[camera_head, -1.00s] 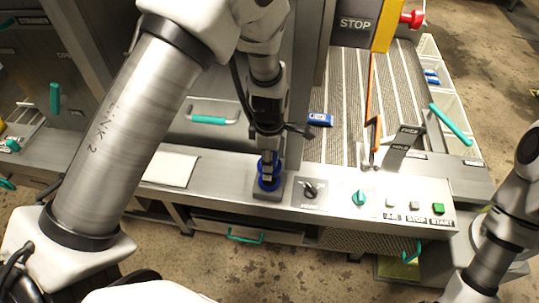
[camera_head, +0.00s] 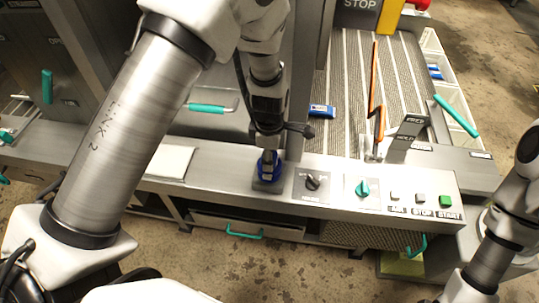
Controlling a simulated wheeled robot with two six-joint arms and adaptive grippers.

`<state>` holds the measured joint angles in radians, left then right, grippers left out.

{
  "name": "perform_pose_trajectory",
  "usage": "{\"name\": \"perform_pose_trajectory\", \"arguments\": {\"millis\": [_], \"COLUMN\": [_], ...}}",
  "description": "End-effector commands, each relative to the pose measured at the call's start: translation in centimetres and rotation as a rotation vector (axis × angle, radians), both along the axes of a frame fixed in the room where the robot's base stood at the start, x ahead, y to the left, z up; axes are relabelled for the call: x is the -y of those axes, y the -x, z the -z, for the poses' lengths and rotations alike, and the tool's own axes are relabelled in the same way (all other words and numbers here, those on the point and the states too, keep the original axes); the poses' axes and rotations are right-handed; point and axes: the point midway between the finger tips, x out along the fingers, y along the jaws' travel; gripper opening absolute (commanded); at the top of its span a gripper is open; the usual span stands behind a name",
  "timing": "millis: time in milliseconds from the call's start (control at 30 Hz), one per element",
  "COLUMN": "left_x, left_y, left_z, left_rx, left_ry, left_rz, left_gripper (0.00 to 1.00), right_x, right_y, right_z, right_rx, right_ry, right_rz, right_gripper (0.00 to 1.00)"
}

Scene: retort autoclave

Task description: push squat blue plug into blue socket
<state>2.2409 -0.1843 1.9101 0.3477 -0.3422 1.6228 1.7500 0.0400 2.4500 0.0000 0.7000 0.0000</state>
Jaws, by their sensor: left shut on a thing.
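My left gripper (camera_head: 268,158) points straight down over the front panel, to the left of the black knob. It is shut on the squat blue plug, which is mostly hidden by the fingers. The blue socket (camera_head: 270,180) sits on a small dark base on the panel, directly beneath the fingertips. Plug and socket show as one blue patch, so I cannot tell how deep the plug sits. My right arm enters at the right edge; its gripper is out of view.
The panel carries a black knob (camera_head: 313,182), a teal knob (camera_head: 362,188) and a green START button (camera_head: 446,201). A blue block (camera_head: 321,111) lies on the slatted conveyor. A black bracket (camera_head: 408,132) stands to the right. A pale plate (camera_head: 170,162) lies left of the socket.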

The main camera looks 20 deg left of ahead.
Motion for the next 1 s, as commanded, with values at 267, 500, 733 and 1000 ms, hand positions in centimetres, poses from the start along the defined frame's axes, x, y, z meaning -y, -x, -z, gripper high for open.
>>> {"name": "perform_pose_trajectory", "arguments": {"millis": [267,500,733,1000], "left_x": [0.01,0.01,0.01,0.01], "left_y": [-0.01,-0.01,-0.01,-0.01], "left_z": [-0.13,-0.01,0.0,-0.02], "left_rx": [0.0,0.0,0.0,0.0], "left_ry": [0.0,0.0,0.0,0.0], "left_rz": [0.0,0.0,0.0,0.0], "left_gripper": [0.12,0.12,0.12,0.12], "right_x": [0.0,0.0,0.0,0.0], "right_y": [0.0,0.0,0.0,0.0], "right_z": [-0.36,-0.64,-0.61,-0.63], "right_rx": [0.0,0.0,0.0,0.0], "right_ry": [0.0,0.0,0.0,0.0], "right_rz": [0.0,0.0,0.0,0.0], "right_gripper": [0.4,0.4,0.4,0.4]}}
